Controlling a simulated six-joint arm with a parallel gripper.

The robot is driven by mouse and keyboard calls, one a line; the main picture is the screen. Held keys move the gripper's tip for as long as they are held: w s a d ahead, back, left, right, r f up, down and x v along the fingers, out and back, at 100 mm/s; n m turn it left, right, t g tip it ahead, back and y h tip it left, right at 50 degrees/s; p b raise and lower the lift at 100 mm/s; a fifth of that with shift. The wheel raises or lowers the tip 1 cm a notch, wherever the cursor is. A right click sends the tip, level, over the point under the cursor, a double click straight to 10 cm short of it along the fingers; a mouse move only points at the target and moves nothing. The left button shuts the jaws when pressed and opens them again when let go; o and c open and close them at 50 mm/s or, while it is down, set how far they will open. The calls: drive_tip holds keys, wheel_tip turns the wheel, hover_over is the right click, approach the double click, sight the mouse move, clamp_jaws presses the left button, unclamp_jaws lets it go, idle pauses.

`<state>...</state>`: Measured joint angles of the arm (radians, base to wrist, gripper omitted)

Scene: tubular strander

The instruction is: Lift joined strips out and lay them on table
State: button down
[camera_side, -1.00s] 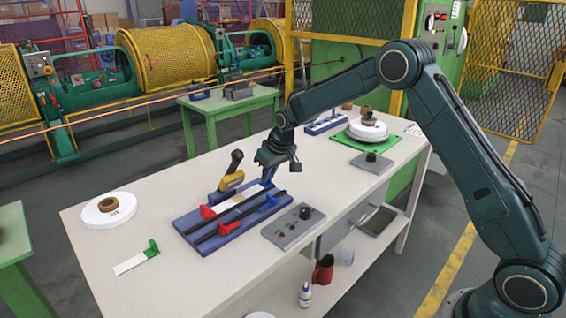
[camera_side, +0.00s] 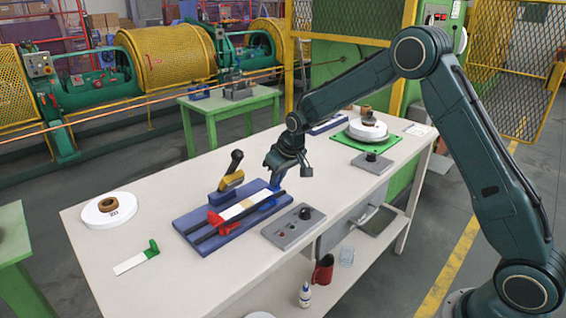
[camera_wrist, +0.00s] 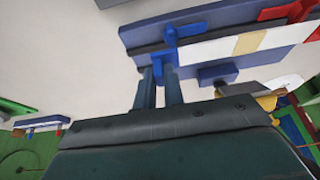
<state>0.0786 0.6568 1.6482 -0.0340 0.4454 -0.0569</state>
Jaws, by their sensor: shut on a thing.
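The joined strips (camera_side: 243,207) form one long white piece with a tan band at the middle. They also show in the wrist view (camera_wrist: 215,51). My gripper (camera_side: 274,181) is shut on the blue tab (camera_wrist: 164,68) at their right end in the side view. The strips run over the blue fixture (camera_side: 196,237) and hide most of its far black bar. Their height above it is hard to tell. The near black bar (camera_side: 240,222) still shows. Red pieces stand at the fixture's left part, and another blue piece (camera_wrist: 183,30) is near the held tab.
A black-handled clamp (camera_side: 232,172) stands at the fixture's back edge. A white strip with a green tab (camera_side: 132,262) and a white disc (camera_side: 100,215) lie left.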

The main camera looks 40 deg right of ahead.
drive_tip(key=shift+s+r, duration=0.15)
drive_tip(key=shift+s, duration=2.35)
drive_tip(key=shift+d, duration=0.2)
